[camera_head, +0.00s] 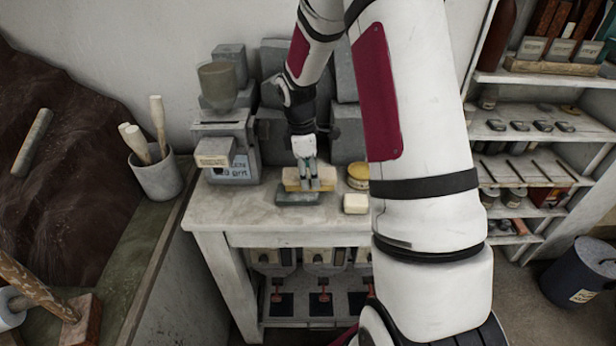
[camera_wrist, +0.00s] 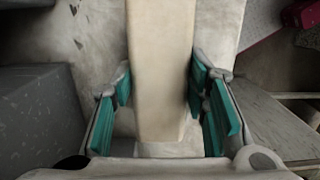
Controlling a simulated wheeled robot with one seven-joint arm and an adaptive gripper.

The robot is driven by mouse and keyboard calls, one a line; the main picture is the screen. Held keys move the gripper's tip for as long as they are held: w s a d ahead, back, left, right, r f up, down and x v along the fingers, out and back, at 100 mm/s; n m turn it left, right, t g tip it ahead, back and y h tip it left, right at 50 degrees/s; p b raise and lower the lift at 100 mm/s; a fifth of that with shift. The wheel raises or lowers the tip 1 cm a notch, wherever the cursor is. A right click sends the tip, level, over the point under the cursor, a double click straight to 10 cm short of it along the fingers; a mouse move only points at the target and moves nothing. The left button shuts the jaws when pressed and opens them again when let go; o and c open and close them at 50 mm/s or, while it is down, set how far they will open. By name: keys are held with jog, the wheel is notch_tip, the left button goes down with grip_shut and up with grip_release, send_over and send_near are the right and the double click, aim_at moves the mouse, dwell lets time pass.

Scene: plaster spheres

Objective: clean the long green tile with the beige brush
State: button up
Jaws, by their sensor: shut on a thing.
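The beige brush (camera_head: 291,178) is a pale yellow-tan block in my gripper (camera_head: 309,184). In the wrist view the brush (camera_wrist: 161,65) runs lengthwise between the teal finger pads of my gripper (camera_wrist: 163,105), which is shut on it. A flat grey-green tile (camera_head: 297,199) lies on the worktable, just in front of and below the brush. I cannot tell whether the brush touches it. The tile cannot be made out in the wrist view, and the underside of the brush is hidden.
On the worktable (camera_head: 240,215), a cream block (camera_head: 355,204) lies right of the tile, with a yellow-topped jar (camera_head: 358,171) behind it. A grey machine (camera_head: 228,140) stands at the left and grey blocks at the back. The table's front left is clear. Shelves (camera_head: 545,130) stand at the right.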

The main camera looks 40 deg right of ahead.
jog(key=shift+w+d+f, duration=0.1)
jog(key=shift+w+d, duration=0.15)
jog(key=shift+w, duration=0.2)
jog(key=shift+f, duration=0.55)
dwell(0.3)
jog(key=shift+s, duration=0.1)
jog(key=shift+s+d+r, duration=0.1)
jog(key=shift+s+d, duration=0.25)
jog(key=shift+d, duration=0.1)
jog(key=shift+s+d+p, duration=0.3)
jog(key=shift+d, duration=0.2)
jog(key=shift+w+a, duration=0.1)
